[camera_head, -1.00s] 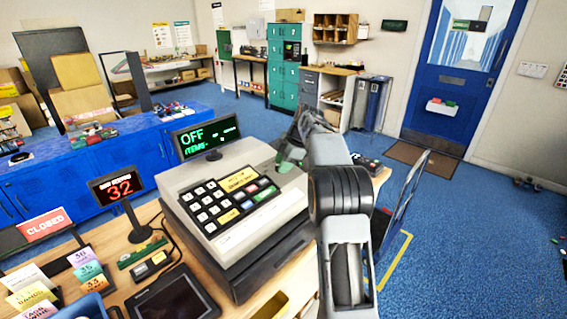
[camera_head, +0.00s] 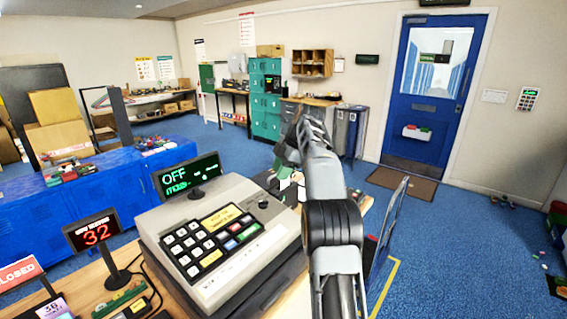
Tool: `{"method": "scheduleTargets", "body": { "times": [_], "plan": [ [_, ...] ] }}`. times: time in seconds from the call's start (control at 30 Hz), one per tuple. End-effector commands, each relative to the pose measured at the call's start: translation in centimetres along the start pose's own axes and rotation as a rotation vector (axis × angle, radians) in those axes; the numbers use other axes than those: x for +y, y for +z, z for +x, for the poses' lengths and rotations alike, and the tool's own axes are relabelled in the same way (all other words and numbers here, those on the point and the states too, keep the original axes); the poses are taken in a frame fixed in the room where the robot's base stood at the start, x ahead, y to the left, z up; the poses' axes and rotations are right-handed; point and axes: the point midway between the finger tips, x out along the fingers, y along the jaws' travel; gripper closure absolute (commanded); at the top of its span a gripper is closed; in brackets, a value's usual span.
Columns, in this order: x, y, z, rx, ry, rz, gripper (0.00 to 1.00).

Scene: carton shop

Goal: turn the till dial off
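The till (camera_head: 220,238) is a grey and cream register on the wooden counter, with a sloping keypad (camera_head: 208,240). A small dark round dial (camera_head: 263,203) stands on its top plate, right of the keypad; its pointer is too small to read. The till display (camera_head: 188,175) behind the keypad reads OFF in green, with a smaller line below. My arm reaches away on the right of the till. My gripper (camera_head: 289,185) seems to be at its far end, just beyond the dial and apart from it. It is mostly hidden by my arm, and its fingers cannot be made out.
A red number display (camera_head: 96,234) showing 32 stands left of the till, with a CLOSED sign (camera_head: 20,273) further left. A hand truck (camera_head: 390,233) stands right of my arm. Blue cabinets (camera_head: 80,208) lie behind the counter. Open blue floor lies to the right.

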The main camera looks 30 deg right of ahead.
Motion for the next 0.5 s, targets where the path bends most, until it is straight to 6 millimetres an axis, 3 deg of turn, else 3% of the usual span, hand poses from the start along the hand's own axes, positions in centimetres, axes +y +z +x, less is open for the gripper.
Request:
{"method": "scheduleTargets", "body": {
  "times": [0.13,0.5],
  "plan": [
    [0.03,-0.05,-1.31,0.0,0.0,0.0,0.64],
    [-0.01,0.0,-1.65,0.0,0.0,0.0,0.64]
  ]
}}
